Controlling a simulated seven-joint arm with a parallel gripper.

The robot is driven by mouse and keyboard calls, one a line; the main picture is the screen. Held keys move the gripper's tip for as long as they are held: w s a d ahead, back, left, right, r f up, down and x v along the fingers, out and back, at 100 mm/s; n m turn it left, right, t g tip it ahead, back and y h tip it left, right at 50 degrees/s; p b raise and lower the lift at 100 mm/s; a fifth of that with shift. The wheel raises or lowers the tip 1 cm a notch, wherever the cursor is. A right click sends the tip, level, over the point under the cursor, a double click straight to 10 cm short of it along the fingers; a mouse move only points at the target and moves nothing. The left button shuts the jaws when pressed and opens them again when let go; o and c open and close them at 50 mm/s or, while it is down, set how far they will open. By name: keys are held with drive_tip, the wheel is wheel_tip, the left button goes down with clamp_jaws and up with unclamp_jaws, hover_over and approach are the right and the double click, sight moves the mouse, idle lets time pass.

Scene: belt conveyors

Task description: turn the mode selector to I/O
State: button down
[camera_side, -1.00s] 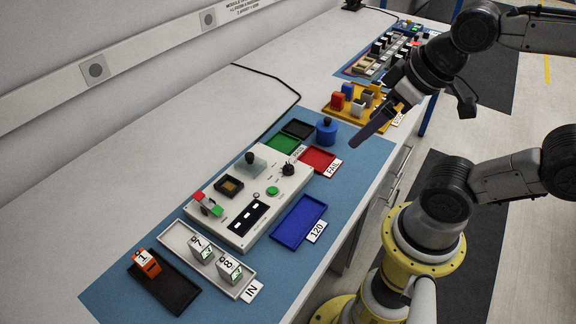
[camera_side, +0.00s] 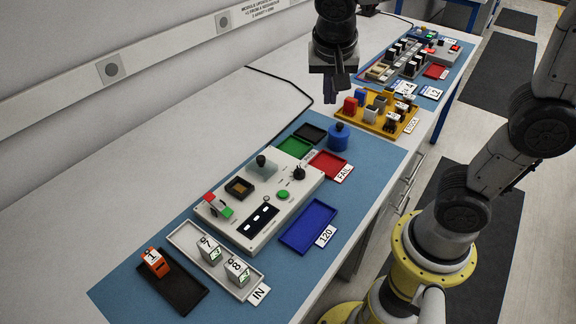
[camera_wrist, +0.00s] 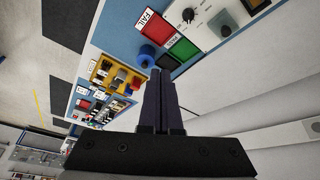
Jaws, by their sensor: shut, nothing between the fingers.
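The white control panel (camera_side: 262,207) lies on the blue mat. A black pointer knob (camera_side: 299,173), which looks like the mode selector, sits near its far right corner; its markings are too small to read. The knob also shows near the top of the wrist view (camera_wrist: 188,16). A second black-topped control (camera_side: 261,161) stands on a pale plate to its left. My gripper (camera_side: 329,99) is shut and empty, pointing down above the bench beyond the panel, well apart from the knob. Its closed fingers also show in the wrist view (camera_wrist: 160,78).
Beside the panel lie a red FAIL tray (camera_side: 328,165), a green tray (camera_side: 295,147), a blue tray (camera_side: 308,226) and a white IN tray (camera_side: 188,236) with modules. A blue round container (camera_side: 338,138) and a yellow rack (camera_side: 376,120) stand beyond. The bench left of the panel is clear.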

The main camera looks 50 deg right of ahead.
drive_tip(key=w+a+f+g+h, duration=0.1)
drive_tip(key=w+a+f+h, duration=0.1)
drive_tip(key=w+a+f, duration=0.35)
drive_tip(key=n+g+h, duration=0.1)
drive_tip(key=n, duration=0.1)
approach(299, 172)
drive_tip(key=w+a+r, duration=0.1)
drive_tip(key=w, duration=0.2)
drive_tip(key=x, duration=0.9)
drive_tip(key=shift+s+d, duration=0.15)
drive_tip(key=shift+s, duration=0.1)
drive_tip(key=shift+d, duration=0.1)
